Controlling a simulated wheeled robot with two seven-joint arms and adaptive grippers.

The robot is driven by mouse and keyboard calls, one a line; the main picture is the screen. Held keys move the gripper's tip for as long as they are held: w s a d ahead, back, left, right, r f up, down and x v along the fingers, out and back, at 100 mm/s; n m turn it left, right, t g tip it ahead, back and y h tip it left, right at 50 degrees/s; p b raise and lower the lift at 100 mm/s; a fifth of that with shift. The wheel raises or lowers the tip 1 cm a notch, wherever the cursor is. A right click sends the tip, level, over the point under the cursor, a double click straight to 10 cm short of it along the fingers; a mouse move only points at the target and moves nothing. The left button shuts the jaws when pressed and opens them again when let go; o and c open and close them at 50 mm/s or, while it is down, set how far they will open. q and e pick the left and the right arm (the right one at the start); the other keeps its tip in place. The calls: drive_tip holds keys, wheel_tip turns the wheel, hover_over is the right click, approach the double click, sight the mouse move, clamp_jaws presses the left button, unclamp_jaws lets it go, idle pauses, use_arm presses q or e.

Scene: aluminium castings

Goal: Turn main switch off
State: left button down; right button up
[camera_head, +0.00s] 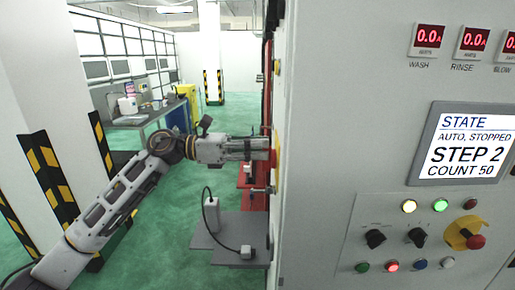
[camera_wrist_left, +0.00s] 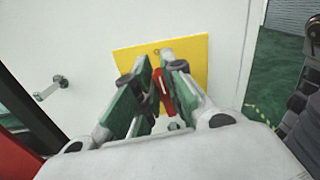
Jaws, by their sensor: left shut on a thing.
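The main switch is a red handle (camera_wrist_left: 161,91) on a yellow plate (camera_wrist_left: 195,52), fixed to the pale side of the cabinet. In the wrist view the red handle stands between the green-padded fingers of my left gripper (camera_wrist_left: 160,82) and looks slightly tilted. The gripper is shut on it. In the head view my left gripper (camera_head: 262,150) reaches from the left to the cabinet's side face. There the switch is mostly hidden by the gripper and the cabinet edge. My right gripper is not in view.
The cabinet front has a screen (camera_head: 467,146) reading "AUTO, STOPPED, STEP 2", red displays, knobs and a red button on yellow (camera_head: 466,235). A door handle (camera_wrist_left: 52,88) sticks out left of the plate. A grey shelf (camera_head: 230,240) lies below my arm. Striped pillars stand at left.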

use_arm(q)
drive_tip(key=shift+w+f+n+p, duration=0.3)
drive_tip(key=shift+n+p, duration=0.4)
drive_tip(key=shift+n, duration=1.1)
drive_tip(key=shift+w+f+n+p, duration=0.15)
drive_tip(key=shift+w+n+p, duration=0.4)
drive_tip(key=shift+n, duration=1.25)
drive_tip(key=shift+w+f+n+p, duration=0.2)
drive_tip(key=shift+n+p, duration=0.6)
drive_tip(key=shift+n, duration=1)
drive_tip(key=c, duration=1.5)
unclamp_jaws()
drive_tip(key=shift+f, duration=0.1)
drive_tip(key=shift+a, duration=0.15)
